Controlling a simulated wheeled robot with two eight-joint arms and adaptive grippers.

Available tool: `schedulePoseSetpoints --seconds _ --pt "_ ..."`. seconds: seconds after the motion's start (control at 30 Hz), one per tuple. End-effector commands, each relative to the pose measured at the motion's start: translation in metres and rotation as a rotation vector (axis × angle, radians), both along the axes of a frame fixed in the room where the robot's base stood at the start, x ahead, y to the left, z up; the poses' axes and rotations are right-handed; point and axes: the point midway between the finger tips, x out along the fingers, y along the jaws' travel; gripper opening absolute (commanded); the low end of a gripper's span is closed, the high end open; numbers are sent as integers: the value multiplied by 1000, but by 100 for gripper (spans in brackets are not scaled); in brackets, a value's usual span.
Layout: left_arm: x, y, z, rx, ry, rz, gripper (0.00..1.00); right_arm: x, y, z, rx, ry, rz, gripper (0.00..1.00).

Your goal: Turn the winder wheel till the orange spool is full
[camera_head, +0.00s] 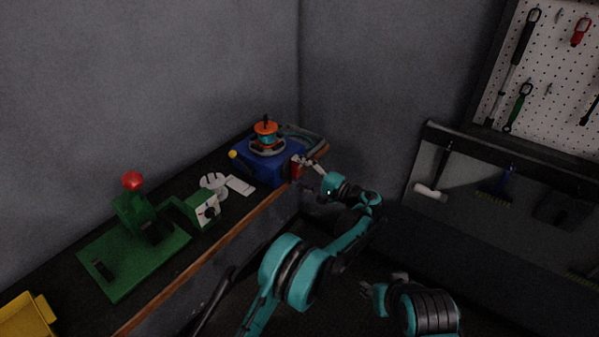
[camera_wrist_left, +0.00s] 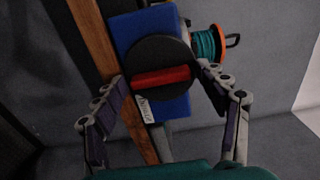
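The blue winder (camera_head: 262,165) stands on the bench near the room corner. It also shows in the left wrist view (camera_wrist_left: 182,108), with a label partly readable as "winder". The orange spool (camera_head: 265,128) sits on top, with teal wire wound on it; it shows in the wrist view too (camera_wrist_left: 233,40). The winder wheel is a dark disc (camera_wrist_left: 160,52) with a red bar handle (camera_wrist_left: 160,77) across it. My left gripper (camera_head: 306,169) is at the wheel; its fingers (camera_wrist_left: 162,76) are apart on either side of the red handle. My right gripper (camera_head: 372,287) is low, away from the bench; its fingers are unclear.
A green press (camera_head: 137,217) with a red knob, a small green box (camera_head: 200,210) and a white item (camera_head: 240,186) stand along the bench. A yellow bin (camera_head: 28,316) is at the near end. A tool pegboard (camera_head: 550,70) hangs at right.

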Motion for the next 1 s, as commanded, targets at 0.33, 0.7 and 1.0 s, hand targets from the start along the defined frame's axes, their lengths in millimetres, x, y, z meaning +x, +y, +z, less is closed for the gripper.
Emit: schedulePoseSetpoints --seconds 0.33,0.7,1.0 --pt "-1 -3 0 -1 -1 -1 81 0 0 0 0 0 0 40" --pt "-34 -49 0 0 0 -3 81 0 0 0 0 0 0 40" --pt "-44 -61 0 0 0 0 81 0 0 0 0 0 0 40"
